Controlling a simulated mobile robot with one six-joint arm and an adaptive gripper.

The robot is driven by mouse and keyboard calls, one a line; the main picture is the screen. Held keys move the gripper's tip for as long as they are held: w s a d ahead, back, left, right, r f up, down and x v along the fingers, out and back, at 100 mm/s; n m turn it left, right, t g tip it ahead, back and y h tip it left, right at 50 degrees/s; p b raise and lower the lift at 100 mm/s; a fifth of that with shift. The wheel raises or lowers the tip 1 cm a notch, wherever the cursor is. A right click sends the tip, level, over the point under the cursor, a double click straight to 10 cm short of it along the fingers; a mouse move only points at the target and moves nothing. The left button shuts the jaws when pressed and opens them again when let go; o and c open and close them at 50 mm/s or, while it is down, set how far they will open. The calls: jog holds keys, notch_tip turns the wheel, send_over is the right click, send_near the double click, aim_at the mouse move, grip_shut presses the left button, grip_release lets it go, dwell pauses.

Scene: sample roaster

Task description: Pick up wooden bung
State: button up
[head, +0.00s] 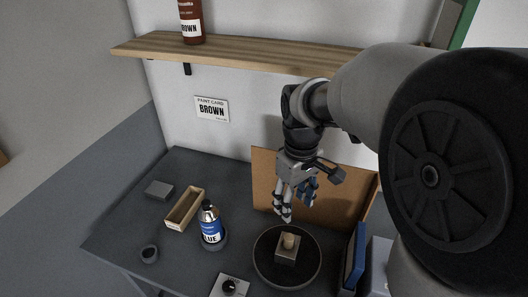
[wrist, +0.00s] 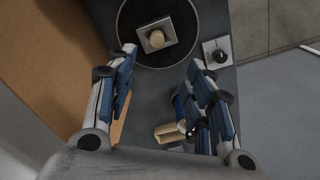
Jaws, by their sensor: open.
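The wooden bung (head: 288,240) is a small pale, rounded piece seated in a square grey block (head: 287,254). The block stands on a round black disc (head: 265,264). In the wrist view the bung (wrist: 157,39) shows near the top, beyond the fingertips, with the block (wrist: 147,47) around it. My gripper (head: 295,208) is open and empty, above and behind the bung in the head view. In the wrist view my gripper's fingers (wrist: 162,57) are spread wide, with the bung roughly in line with the gap between them. Nothing hides the bung's top.
A blue-labelled bottle (head: 211,231) stands left of the disc, beside an open wooden box (head: 185,209). A knob on a pale plate (head: 229,287) is at the front. A brown board (head: 265,180) stands behind, blue binders (head: 354,257) at right. A shelf (head: 235,52) hangs above.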

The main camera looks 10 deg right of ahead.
jog(key=b, duration=0.4)
send_over(289, 237)
jog(key=f, duration=1.1)
jog(key=shift+s+f, duration=0.1)
jog(key=shift+s, duration=0.3)
jog(key=shift+w+f+b, duration=0.2)
jog(key=shift+f+b, duration=0.55)
jog(key=shift+f, duration=0.85)
jog(key=shift+w+f+b, duration=0.2)
jog(key=shift+f+b, duration=0.5)
jog(key=shift+f, duration=0.85)
jog(key=shift+r, duration=0.1)
jog(key=shift+c, duration=0.5)
jog(key=c, duration=1)
